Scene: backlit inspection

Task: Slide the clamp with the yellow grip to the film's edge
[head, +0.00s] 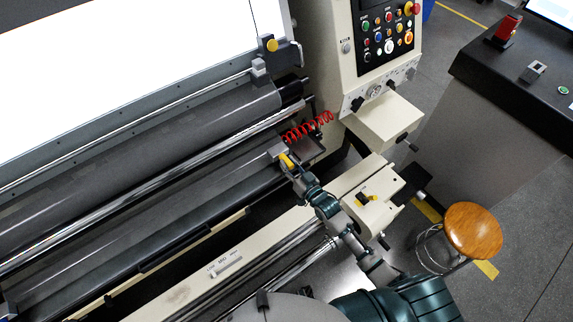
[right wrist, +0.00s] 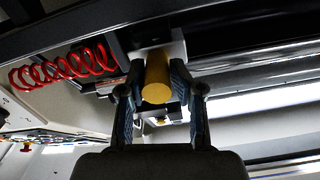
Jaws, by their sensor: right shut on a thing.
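The clamp's yellow grip (head: 287,161) shows at the right end of the long grey rail below the rollers, with a grey clamp block (head: 278,150) at its far side. My right gripper (head: 291,169) reaches it from the lower right. In the right wrist view the yellow grip (right wrist: 157,80) is a cylinder between the two fingers (right wrist: 157,100), which are shut on it. I cannot clearly make out the film's edge. My left gripper is not in view.
A bright white backlit panel (head: 110,60) fills the upper left. A red coiled cable (head: 308,127) hangs just beyond the clamp, beside the cream control cabinet (head: 345,60). Another yellow knob (head: 271,45) sits at the panel's right edge. A wooden stool (head: 473,230) stands at the right.

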